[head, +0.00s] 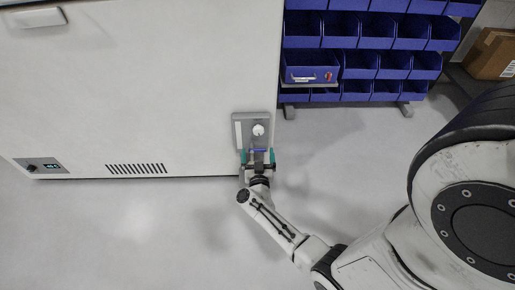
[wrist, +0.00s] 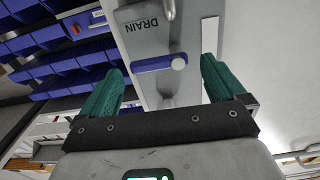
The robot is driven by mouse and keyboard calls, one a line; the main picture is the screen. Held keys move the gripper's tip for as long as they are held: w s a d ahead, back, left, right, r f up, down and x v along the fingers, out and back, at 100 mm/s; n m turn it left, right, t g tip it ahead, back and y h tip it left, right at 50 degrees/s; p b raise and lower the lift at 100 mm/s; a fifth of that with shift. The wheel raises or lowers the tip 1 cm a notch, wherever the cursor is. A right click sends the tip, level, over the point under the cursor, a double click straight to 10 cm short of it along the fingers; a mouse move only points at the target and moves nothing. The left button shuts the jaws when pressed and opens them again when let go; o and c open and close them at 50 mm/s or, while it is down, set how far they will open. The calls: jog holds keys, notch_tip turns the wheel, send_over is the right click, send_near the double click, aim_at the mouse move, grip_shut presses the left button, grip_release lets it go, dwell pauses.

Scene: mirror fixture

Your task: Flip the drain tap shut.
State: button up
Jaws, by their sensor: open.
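The drain tap has a blue lever (wrist: 158,63) with a pale round end at its right in the wrist view. The lever lies crosswise over a grey metal spout body (wrist: 166,90), below a grey plate (wrist: 140,35) marked DRAIN, which reads upside down there. In the head view the plate (head: 243,119) is low on the white cabinet, and the blue lever (head: 259,150) shows just above my gripper (head: 258,158). In the wrist view my gripper (wrist: 162,70) is open, with its teal fingers apart on either side of the lever. I cannot tell whether either finger touches it.
The white chest cabinet (head: 130,80) fills the left, with a vent and a small control panel (head: 42,166) low down. A rack of blue bins (head: 375,65) stands to its right, holding a blue box (head: 311,72). The grey floor in front is clear.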

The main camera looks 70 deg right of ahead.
jog(key=p+v, duration=0.2)
jog(key=v, duration=0.6)
dwell(0.4)
jog(key=w+a+r+n+t+y, duration=0.3)
jog(key=w+a+n+t+y, duration=0.15)
jog(key=w+a+y, duration=0.3)
jog(key=w+a+r+n+t+y, duration=0.2)
jog(key=w+a+n+t+y, duration=0.1)
jog(key=w+a+n+y, duration=0.5)
jog(key=s+a+g+y, duration=0.3)
jog(key=s+a+g, duration=0.15)
jog(key=a, duration=0.25)
jog(key=s+r+g+h, duration=0.1)
jog(key=s+r+g, duration=0.25)
jog(key=s, duration=0.65)
jog(key=s+r+g+h, duration=0.1)
jog(key=s+r+g, duration=0.3)
jog(key=s, duration=0.5)
notch_tip(320, 180, up, 32)
jog(key=d+g+p, duration=0.1)
jog(key=p, duration=3.2)
jog(key=shift+s+f+n, duration=0.25)
jog(key=shift+s+n, duration=0.1)
